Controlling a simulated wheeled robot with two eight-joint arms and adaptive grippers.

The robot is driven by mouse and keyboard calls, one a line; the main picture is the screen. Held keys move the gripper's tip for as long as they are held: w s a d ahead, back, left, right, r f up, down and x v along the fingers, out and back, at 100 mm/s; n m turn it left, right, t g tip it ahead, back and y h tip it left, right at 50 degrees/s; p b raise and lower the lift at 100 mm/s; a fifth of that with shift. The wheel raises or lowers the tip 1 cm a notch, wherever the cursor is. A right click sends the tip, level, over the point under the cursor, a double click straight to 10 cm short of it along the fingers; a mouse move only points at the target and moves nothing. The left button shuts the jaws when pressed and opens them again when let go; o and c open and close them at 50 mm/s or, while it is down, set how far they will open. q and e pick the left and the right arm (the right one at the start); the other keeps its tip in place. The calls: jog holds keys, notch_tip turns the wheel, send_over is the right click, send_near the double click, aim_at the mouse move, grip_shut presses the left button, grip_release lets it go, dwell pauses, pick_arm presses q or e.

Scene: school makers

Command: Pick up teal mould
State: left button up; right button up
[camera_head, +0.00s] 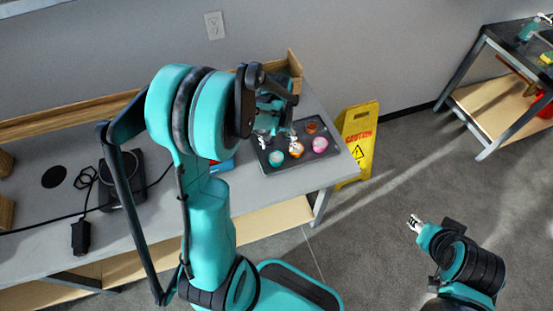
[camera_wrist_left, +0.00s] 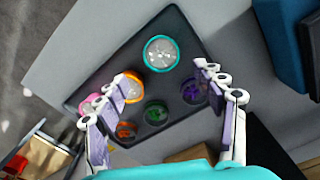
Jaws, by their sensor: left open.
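The teal mould (camera_wrist_left: 161,52) is a round cup with a teal rim and a pale inside. It lies on the black tray (camera_wrist_left: 100,62) in the left wrist view, and also shows in the head view (camera_head: 276,158) near the tray's front left. My left gripper (camera_wrist_left: 161,75) is open and empty above the tray, its fingers spread, with the teal mould just beyond the gap between the tips. In the head view the left gripper (camera_head: 278,138) is partly hidden by my arm. My right gripper (camera_head: 415,223) hangs over the floor at right.
On the tray are an orange mould (camera_wrist_left: 131,87), a pink one (camera_wrist_left: 90,102), a purple one (camera_wrist_left: 194,90), a green one (camera_wrist_left: 156,112) and an orange-red one (camera_wrist_left: 126,129). A wooden box (camera_head: 295,66) stands behind. A yellow caution sign (camera_head: 357,142) stands beside the table.

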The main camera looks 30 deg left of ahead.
aim_at(276, 157)
pick_arm(q)
jog(key=shift+f, duration=0.7)
jog(key=f+b, duration=0.1)
jog(key=f, duration=0.1)
jog(key=f+b, duration=0.1)
jog(key=s+f+b, duration=0.1)
jog(key=f, duration=0.1)
jog(key=shift+f, duration=0.35)
jog(key=shift+r, duration=0.1)
jog(key=c, duration=1.3)
